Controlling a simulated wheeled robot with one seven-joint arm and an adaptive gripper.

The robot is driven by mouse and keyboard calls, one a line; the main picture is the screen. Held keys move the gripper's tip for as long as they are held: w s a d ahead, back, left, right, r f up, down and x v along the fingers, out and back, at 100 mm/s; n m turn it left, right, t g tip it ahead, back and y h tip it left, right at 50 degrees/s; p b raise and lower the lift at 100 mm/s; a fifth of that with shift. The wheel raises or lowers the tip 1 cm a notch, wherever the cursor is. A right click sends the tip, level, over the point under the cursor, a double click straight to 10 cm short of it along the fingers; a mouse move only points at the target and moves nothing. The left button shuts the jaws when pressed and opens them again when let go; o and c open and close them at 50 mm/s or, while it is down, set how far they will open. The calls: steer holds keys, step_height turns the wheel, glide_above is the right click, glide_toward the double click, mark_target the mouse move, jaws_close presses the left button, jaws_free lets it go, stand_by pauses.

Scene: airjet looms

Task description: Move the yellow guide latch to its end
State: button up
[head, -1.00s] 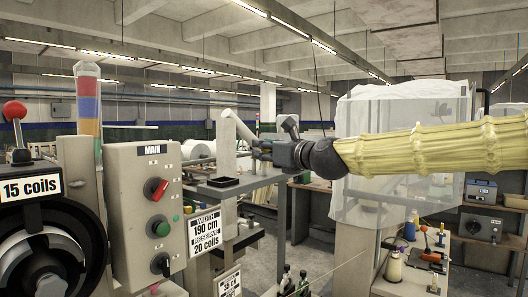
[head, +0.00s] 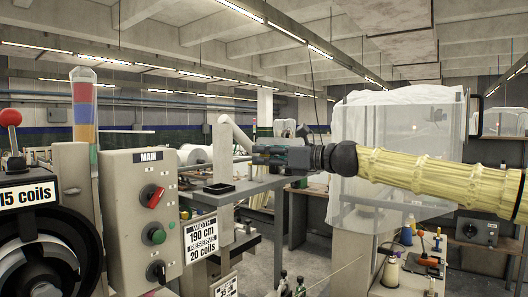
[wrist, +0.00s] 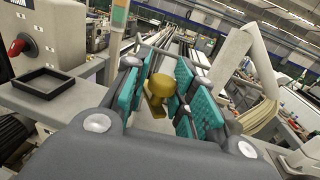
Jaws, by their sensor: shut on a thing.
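The yellow guide latch (wrist: 158,90) is a small brass-yellow knobbed piece in the wrist view. It sits between the teal ribbed pads of my gripper (wrist: 160,84), which is shut on it. Its far end and what it is mounted on are partly hidden. In the head view my gripper (head: 258,156) is at the end of my yellow-sleeved arm, beside a beige post above a grey table. The latch cannot be made out there.
A black square tray (head: 218,188) lies on the grey table (head: 240,194) below my gripper; it also shows in the wrist view (wrist: 48,83). A control box marked MAIN (head: 140,215) stands at left. A translucent covered stand (head: 390,140) is behind my arm.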

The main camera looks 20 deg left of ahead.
steer(key=shift+w+d+r+n+g+p, duration=0.15)
steer(key=shift+w+r+n+g+p, duration=0.1)
steer(key=shift+w+n+g+p, duration=0.4)
steer(key=shift+s, duration=0.2)
steer(key=o, duration=0.9)
steer(key=shift+w, duration=0.1)
steer(key=shift+o, duration=0.3)
steer(key=shift+f, duration=0.25)
steer(key=s+d, duration=0.1)
steer(key=d, duration=1)
steer(key=shift+d, duration=0.4)
